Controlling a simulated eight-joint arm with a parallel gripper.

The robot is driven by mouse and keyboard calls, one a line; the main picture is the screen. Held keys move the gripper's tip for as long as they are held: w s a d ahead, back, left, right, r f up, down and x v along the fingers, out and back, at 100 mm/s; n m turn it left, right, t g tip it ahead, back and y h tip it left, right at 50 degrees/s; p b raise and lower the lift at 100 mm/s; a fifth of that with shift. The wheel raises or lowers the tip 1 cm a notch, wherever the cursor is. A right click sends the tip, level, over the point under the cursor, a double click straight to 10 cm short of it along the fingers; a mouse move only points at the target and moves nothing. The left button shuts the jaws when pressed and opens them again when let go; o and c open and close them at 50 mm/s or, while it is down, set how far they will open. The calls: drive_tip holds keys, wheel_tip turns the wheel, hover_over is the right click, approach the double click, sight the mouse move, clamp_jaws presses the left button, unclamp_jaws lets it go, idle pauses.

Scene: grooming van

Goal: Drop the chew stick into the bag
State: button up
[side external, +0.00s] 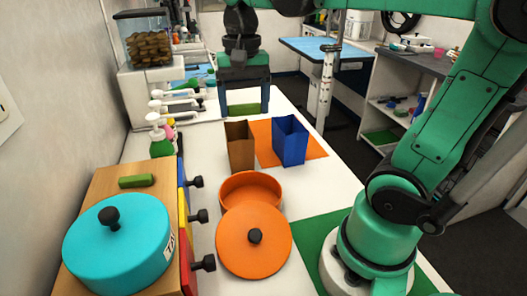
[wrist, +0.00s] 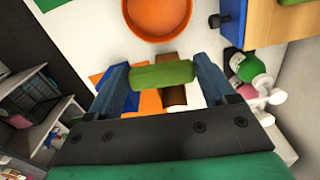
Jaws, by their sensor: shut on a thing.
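My gripper (side external: 243,98) is shut on a green chew stick (wrist: 161,75), held crosswise between the blue-grey fingers; the stick also shows in the side view (side external: 243,109). It is up behind the brown bag (side external: 240,150), apart from it. The brown bag stands upright on the white table. A blue bag (side external: 290,143) stands to its right on an orange mat (side external: 312,148). In the wrist view, the brown bag (wrist: 174,98) is partly hidden behind the stick and fingers. A similar green stick (side external: 136,181) lies on the wooden drawer unit.
An orange pot (side external: 268,182) and orange lid (side external: 240,258) are in front of the bags. A teal lidded pot (side external: 118,250) sits on the wooden drawer unit (side external: 98,180), whose dark knobs stick out. Bottles (side external: 161,143) stand at the left.

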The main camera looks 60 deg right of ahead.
drive_tip(key=d+f+m, duration=0.3)
drive_tip(key=d+m, duration=1.4)
drive_tip(key=d, duration=0.1)
drive_tip(key=shift+s+a+f, duration=0.1)
drive_tip(key=shift+s+f, duration=0.05)
drive_tip(key=shift+f, duration=0.95)
drive_tip(key=shift+s+a+f, duration=0.1)
drive_tip(key=shift+s+f, duration=0.05)
drive_tip(key=shift+f, duration=0.95)
drive_tip(key=o, duration=1.5)
drive_tip(key=shift+c, duration=0.2)
drive_tip(key=shift+r, duration=0.1)
drive_tip(key=shift+r, duration=2.9)
